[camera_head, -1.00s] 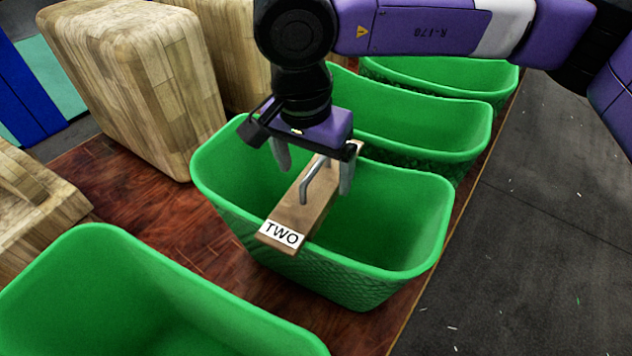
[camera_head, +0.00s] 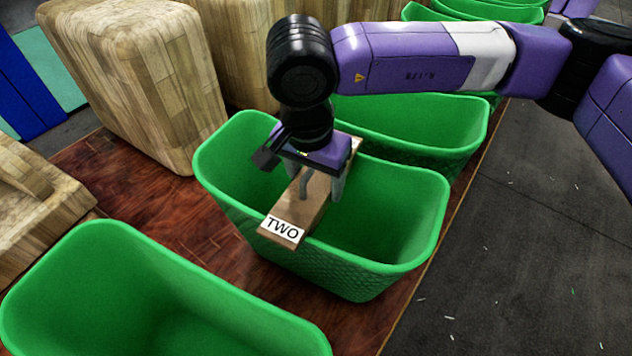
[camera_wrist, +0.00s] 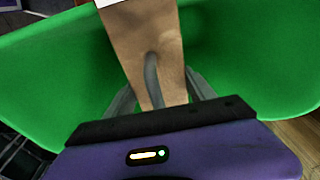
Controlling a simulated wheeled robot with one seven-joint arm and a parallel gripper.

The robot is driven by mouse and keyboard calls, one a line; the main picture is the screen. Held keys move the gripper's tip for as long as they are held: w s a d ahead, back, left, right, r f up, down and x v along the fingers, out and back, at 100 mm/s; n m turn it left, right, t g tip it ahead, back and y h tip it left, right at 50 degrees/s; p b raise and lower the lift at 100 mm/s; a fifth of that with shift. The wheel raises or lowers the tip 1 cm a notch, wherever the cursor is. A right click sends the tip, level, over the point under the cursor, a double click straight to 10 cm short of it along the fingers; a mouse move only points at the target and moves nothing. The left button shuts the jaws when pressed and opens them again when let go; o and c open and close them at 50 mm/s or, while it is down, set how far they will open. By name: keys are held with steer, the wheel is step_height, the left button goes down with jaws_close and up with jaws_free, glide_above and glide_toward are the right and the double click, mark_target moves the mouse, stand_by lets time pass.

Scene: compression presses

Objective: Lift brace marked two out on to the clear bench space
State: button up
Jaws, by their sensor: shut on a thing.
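The brace marked TWO (camera_head: 294,216) is a brown wooden bar with a grey metal handle and a white label at its near end. It lies across the green bin (camera_head: 395,263), its labelled end sticking out past the near rim. My gripper (camera_head: 315,182) is over the bin, its fingers down on either side of the brace's handle and shut on it. In the wrist view the brace (camera_wrist: 140,35) and its curved handle run up from between the fingers (camera_wrist: 158,98). Whether the brace still touches the rim is unclear.
Another green bin (camera_head: 60,290) stands at the near left, and more green bins (camera_head: 410,120) stand behind. Large wooden blocks (camera_head: 130,80) stand at the back left. Bare reddish bench (camera_head: 150,205) shows between the bins and blocks. Dark floor (camera_head: 540,220) lies to the right.

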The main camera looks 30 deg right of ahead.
jaws_close()
steer(key=shift+r, duration=0.1)
step_height(320, 180, up, 29)
steer(key=p, duration=0.2)
steer(key=shift+f, duration=0.2)
stand_by(0.6)
stand_by(0.4)
